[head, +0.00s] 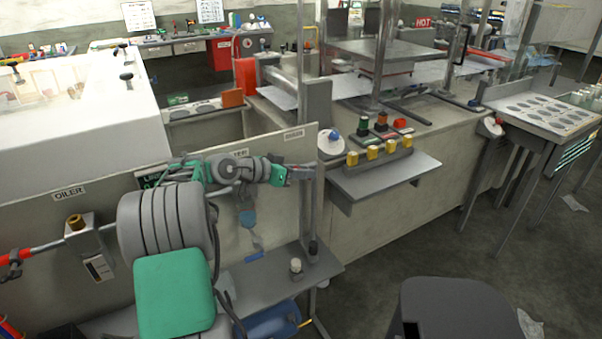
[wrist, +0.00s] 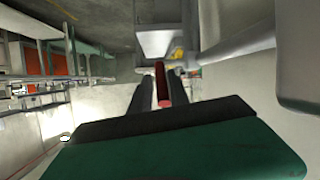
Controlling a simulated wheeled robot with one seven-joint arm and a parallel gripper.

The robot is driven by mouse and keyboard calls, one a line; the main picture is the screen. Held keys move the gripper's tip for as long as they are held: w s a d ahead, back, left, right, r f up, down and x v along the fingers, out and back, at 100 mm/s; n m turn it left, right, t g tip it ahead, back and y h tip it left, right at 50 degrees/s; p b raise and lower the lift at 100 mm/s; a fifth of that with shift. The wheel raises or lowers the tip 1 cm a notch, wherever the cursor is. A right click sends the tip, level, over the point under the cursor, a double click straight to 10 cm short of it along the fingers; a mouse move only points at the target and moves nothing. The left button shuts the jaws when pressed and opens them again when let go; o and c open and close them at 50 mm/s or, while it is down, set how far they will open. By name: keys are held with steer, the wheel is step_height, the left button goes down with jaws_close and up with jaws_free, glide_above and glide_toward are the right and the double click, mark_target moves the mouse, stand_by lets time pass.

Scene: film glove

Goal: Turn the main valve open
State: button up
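In the wrist view my gripper (wrist: 160,88) has its two dark fingers apart, with a narrow red bar (wrist: 162,85) between them. The bar looks like the valve's handle. A thin gap seems to show beside it; whether a finger touches it I cannot tell. In the head view my gripper (head: 302,173) points right, beside the pale panel near the grey upright post. The valve body and its pipe are mostly hidden there behind my arm, and the label above is partly covered.
A panel labelled OILER (head: 69,192) carries a pipe with a red lever (head: 14,258) at left. A grey shelf (head: 325,268) with small knobs lies below my gripper. Right of the post, a ledge (head: 385,178) sits under yellow buttons (head: 372,152).

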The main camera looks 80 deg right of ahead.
steer(key=shift+o, duration=1.4)
steer(key=shift+w, duration=0.1)
steer(key=shift+w, duration=0.15)
steer(key=v, duration=0.7)
steer(key=shift+a, duration=0.25)
steer(key=shift+w+r, duration=0.1)
steer(key=shift+r, duration=0.05)
steer(key=shift+c, duration=0.3)
